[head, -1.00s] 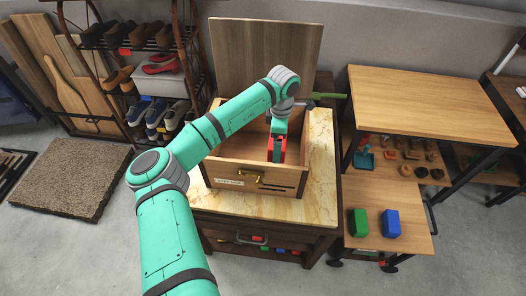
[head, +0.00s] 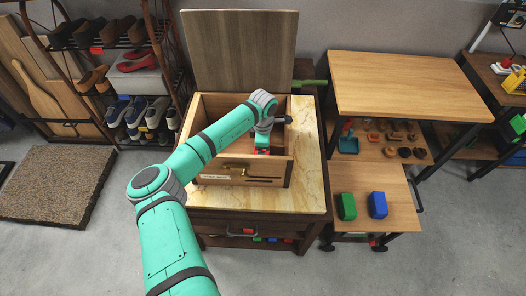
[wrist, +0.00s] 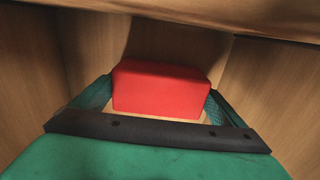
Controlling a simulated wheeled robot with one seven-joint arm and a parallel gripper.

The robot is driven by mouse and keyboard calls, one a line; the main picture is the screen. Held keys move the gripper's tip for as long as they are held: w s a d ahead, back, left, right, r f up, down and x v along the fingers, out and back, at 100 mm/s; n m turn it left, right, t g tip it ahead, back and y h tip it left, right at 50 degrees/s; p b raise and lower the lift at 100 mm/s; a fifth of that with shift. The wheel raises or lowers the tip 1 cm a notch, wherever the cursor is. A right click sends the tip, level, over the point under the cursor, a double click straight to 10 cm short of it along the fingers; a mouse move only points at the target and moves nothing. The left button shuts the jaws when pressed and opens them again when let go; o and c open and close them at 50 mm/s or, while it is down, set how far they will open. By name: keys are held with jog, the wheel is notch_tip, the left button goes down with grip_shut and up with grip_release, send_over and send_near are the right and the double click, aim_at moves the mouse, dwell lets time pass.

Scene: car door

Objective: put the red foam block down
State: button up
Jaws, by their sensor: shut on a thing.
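The red foam block (wrist: 160,88) is between my gripper's two fingers in the wrist view, with bare wooden walls around it. In the head view, a small part of the red block (head: 262,151) shows just above the front wall of an open wooden box (head: 238,168). My gripper (head: 262,146) points down inside the box, toward its right side, shut on the block. The front wall hides the block's lower part, so I cannot tell whether it touches the box floor.
The box's raised lid (head: 240,50) stands behind it. The box rests on a stone-topped cabinet (head: 308,170) with bare top on the right. A green block (head: 346,206) and a blue block (head: 378,205) sit on a low wooden shelf. A shoe rack (head: 120,85) stands left.

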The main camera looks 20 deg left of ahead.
jog(key=shift+a, duration=0.1)
jog(key=o, duration=0.8)
notch_tip(320, 180, up, 12)
jog(key=shift+r, duration=0.1)
dwell(0.4)
